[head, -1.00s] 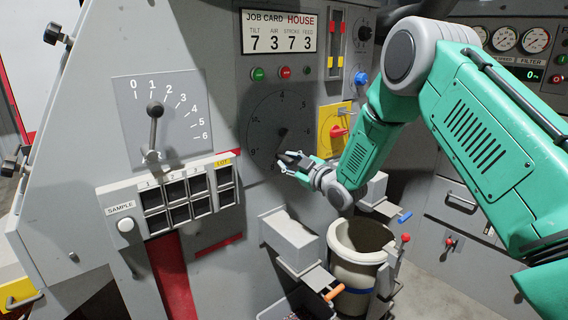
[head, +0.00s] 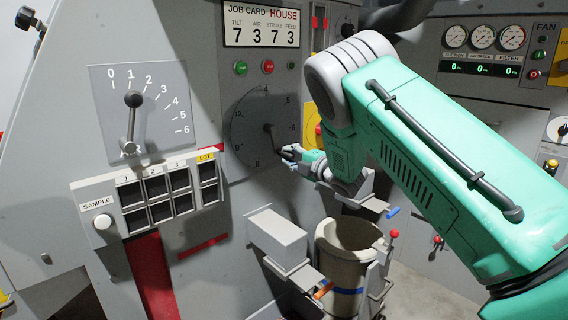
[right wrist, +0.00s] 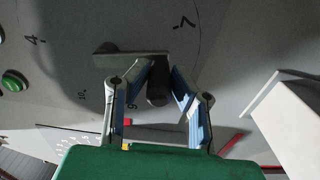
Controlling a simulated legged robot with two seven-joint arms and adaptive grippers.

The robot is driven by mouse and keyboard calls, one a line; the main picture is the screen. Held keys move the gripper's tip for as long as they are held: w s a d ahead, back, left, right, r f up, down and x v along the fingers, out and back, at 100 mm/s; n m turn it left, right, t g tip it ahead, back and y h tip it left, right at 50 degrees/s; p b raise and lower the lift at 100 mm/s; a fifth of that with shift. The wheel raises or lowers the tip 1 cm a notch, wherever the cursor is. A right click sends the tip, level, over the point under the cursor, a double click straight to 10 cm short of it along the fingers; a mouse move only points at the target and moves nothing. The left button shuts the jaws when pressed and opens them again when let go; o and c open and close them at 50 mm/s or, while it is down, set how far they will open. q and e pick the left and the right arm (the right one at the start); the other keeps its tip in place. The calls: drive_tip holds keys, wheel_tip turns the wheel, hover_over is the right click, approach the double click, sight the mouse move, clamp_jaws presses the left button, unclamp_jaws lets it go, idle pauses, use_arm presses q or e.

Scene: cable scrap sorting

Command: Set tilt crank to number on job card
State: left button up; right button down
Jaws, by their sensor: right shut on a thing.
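The tilt crank (head: 270,135) sits on a round grey dial (head: 245,117) with numbers around its rim. Its arm points down and slightly right from the hub in the head view. In the right wrist view the crank arm (right wrist: 130,50) is a grey bar with a dark knob (right wrist: 158,84) at its end. My right gripper (head: 287,153) is shut on the knob; its fingertips (right wrist: 164,78) are at either side of it. My gripper hides the numbers near the crank's end in the head view. The job card (head: 275,23) reads TILT 7. My left gripper is not in view.
A lever (head: 130,125) on a 0 to 6 scale and a sample box rack (head: 150,200) are at left. Green and red buttons (head: 268,67) sit above the dial. A grey box (head: 275,238) and a bucket (head: 325,245) stand below my right arm.

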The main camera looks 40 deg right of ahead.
drive_tip(key=shift+d+r+n+b, duration=0.1)
drive_tip(key=shift+d+n+b, duration=0.7)
drive_tip(key=shift+n, duration=0.8)
drive_tip(key=shift+d, duration=0.15)
drive_tip(key=c, duration=1.4)
unclamp_jaws()
drive_tip(key=shift+d+r, duration=0.1)
drive_tip(key=s, duration=0.8)
drive_tip(key=s+d, duration=0.1)
drive_tip(key=s, duration=0.3)
